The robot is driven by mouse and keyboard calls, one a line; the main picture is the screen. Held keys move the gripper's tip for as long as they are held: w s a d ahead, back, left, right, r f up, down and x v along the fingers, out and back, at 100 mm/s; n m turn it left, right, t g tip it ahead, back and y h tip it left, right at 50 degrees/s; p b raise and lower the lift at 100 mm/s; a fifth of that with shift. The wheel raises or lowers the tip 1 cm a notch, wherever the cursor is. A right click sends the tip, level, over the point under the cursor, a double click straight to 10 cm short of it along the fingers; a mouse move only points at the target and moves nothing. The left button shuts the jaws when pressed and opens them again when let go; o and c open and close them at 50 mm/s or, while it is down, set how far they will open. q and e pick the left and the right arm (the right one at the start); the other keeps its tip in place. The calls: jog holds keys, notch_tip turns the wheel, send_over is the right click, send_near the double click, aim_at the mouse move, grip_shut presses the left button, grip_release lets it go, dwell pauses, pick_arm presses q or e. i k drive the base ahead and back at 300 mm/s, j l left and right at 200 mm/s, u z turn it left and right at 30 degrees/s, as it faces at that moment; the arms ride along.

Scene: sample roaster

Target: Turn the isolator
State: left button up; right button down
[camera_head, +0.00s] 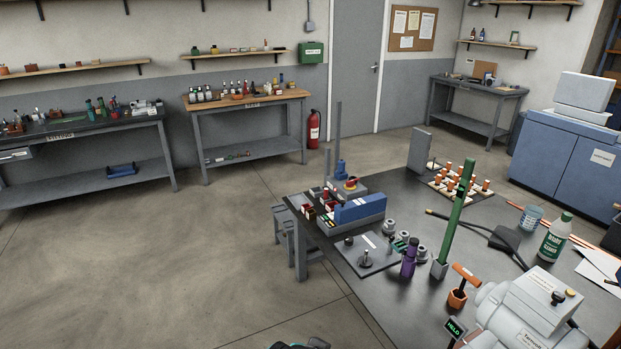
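A small red and yellow knob (351,184), which looks like the isolator, sits on a grey box (357,190) at the far left part of the dark table. It is too small for me to tell which way its handle points. A blue upright part (341,170) stands right beside it. Neither of my grippers can be made out. Only a dark rounded piece with a teal edge, seemingly part of my own body, shows at the bottom edge, well short of the knob.
On the dark table (400,295) stand a blue block (360,209), a purple cylinder (409,258), a tall green post (455,215), an orange T-handle (466,275), a grey machine (525,315), a green-labelled bottle (556,238) and a "HELD" display (455,328). Open floor lies left.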

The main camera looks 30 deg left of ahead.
aim_at(349, 184)
jog(key=u, duration=0.7)
jog(key=z, duration=0.3)
jog(key=i+j+z, duration=0.2)
jog(key=z, duration=0.3)
jog(key=i+j+z, duration=0.35)
jog(key=z, duration=0.15)
jog(key=i+j, duration=0.2)
jog(key=j, duration=0.15)
jog(key=i+j+z, duration=0.1)
jog(key=j, duration=0.25)
jog(key=i+j, duration=0.25)
jog(key=j, duration=0.15)
jog(key=i+j+z, duration=0.1)
jog(key=j, duration=0.25)
jog(key=i+j, duration=0.25)
jog(key=j, duration=0.15)
jog(key=i+j+z, duration=0.1)
jog(key=j, duration=0.25)
jog(key=i+j, duration=0.2)
jog(key=j, duration=0.2)
jog(key=i+z, duration=0.05)
